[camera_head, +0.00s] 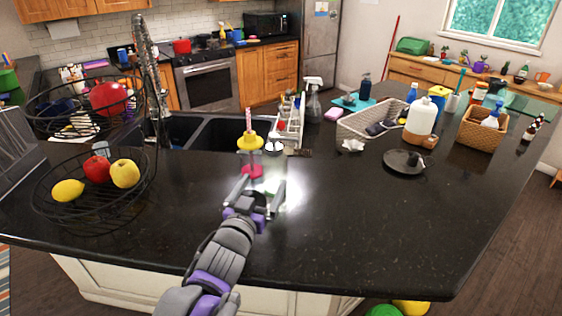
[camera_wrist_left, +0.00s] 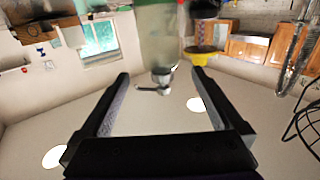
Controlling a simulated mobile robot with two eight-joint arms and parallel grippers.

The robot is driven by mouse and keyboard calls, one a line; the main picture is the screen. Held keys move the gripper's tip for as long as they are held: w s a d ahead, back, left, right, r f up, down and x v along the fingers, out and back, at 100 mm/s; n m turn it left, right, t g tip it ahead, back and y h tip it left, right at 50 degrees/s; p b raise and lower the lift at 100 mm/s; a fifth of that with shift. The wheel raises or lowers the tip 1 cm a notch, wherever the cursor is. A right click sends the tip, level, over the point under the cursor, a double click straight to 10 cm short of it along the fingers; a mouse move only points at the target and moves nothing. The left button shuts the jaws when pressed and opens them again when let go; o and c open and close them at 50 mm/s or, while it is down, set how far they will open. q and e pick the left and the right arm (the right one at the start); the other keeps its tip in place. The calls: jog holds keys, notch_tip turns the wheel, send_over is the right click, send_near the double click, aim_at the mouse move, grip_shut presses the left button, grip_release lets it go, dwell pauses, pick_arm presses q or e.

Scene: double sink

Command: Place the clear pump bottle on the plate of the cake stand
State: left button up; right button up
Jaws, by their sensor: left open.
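The clear pump bottle, see-through with a grey pump head (camera_head: 272,147), stands on the dark counter just beyond my left gripper. Its body is hard to make out in the glare. In the left wrist view the scene is inverted, and the bottle's pale green body (camera_wrist_left: 165,35) lies ahead between the finger directions, its pump head below. My left gripper (camera_head: 265,188) is open, low over the counter, with its fingers on either side of the bottle's line. A dark round plate (camera_head: 400,167) with a small upright piece, apparently the cake stand, is to the right. My right gripper is out of view.
A yellow-and-pink upright object (camera_head: 249,142) stands close left of the bottle. A narrow caddy (camera_head: 290,135) is behind it. A wire fruit basket (camera_head: 95,205) is at left, and a white basket (camera_head: 365,122) behind the plate. The front right counter is clear.

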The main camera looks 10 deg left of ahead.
aim_at(271, 169)
pick_arm(q)
jog(key=w, duration=0.5)
jog(key=shift+w+d, duration=0.1)
jog(key=shift+w, duration=0.05)
jog(key=shift+w+r+p, duration=0.1)
jog(key=shift+w+p, duration=0.3)
jog(key=shift+w, duration=0.2)
jog(key=w, duration=0.4)
jog(key=shift+w+p, duration=0.15)
jog(key=shift+p, duration=0.15)
jog(key=c, duration=1.4)
jog(key=shift+c, duration=0.8)
